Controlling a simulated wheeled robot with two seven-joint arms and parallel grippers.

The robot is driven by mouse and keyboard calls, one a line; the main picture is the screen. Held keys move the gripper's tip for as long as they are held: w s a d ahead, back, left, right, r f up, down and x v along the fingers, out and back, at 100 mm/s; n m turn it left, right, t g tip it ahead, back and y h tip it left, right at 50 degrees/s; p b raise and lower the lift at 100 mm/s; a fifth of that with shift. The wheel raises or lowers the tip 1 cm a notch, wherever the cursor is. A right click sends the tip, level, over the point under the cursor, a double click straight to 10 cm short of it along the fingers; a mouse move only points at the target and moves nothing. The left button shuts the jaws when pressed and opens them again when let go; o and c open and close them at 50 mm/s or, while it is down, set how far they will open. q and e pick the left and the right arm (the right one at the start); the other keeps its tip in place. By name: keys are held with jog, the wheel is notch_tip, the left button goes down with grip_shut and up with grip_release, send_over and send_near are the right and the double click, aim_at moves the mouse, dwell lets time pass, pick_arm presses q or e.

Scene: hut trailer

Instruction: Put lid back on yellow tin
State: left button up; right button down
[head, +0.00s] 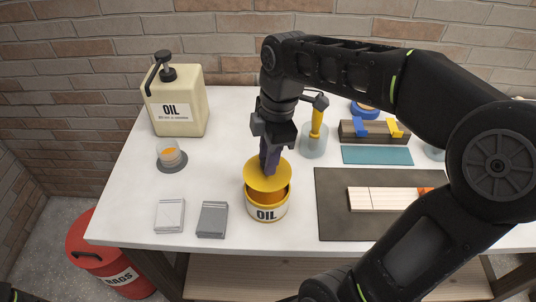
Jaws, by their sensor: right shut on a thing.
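The yellow tin (266,208), with a white band reading OIL, stands upright near the front edge of the white table. Its opening shows an orange-brown inside. The round yellow lid (262,180) is over the back part of the opening, tilted so that its top face shows and the front of the opening is uncovered. My right gripper (269,163) reaches down from above and is shut on the lid. Its fingertips hide the lid's back part. I cannot tell whether the lid touches the rim. My left gripper is not in view.
A cream oil jug (183,115) and a small jar (172,156) stand left. A glass with a yellow-handled brush (314,140) stands behind right. A dark mat (334,215) with a wooden board (385,199) lies right.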

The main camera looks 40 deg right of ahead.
jog(key=shift+f+b, duration=1.45)
jog(key=shift+f, duration=0.8)
jog(key=shift+f, duration=0.1)
dwell(0.3)
dwell(0.4)
jog(key=c, duration=0.6)
grip_release()
jog(key=shift+o, duration=0.2)
jog(key=shift+r+p, duration=2.65)
jog(key=shift+r, duration=0.85)
